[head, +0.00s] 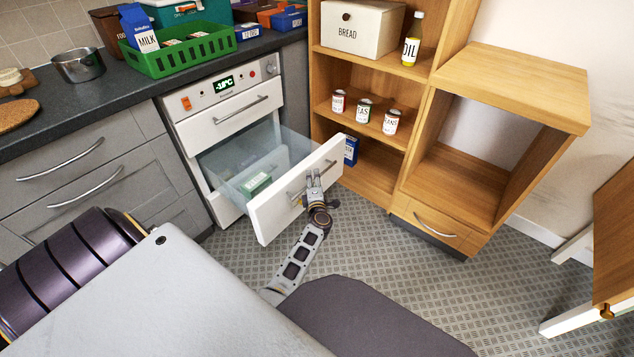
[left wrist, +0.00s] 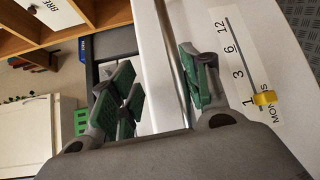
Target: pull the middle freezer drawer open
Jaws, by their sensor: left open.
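The white freezer (head: 180,120) stands under the dark counter, with a control panel reading about -18 °C. The drawer below its closed top drawer (head: 228,110) is pulled well out; its white front (head: 268,218) faces me and its clear bin (head: 228,165) shows. A green and white box (head: 256,184) lies inside. My left gripper (head: 315,182) is at the drawer's bar handle (head: 297,193). In the left wrist view its green-padded fingers (left wrist: 160,92) are open, with the handle bar (left wrist: 172,50) between them. My right gripper is not in view.
A wooden shelf (head: 375,150) with cans stands just right of the open drawer. A wooden cabinet (head: 520,90) is beyond it. Grey drawers (head: 75,165) are at left. A green crate (head: 180,58) sits on the counter. The patterned floor (head: 400,265) in front is clear.

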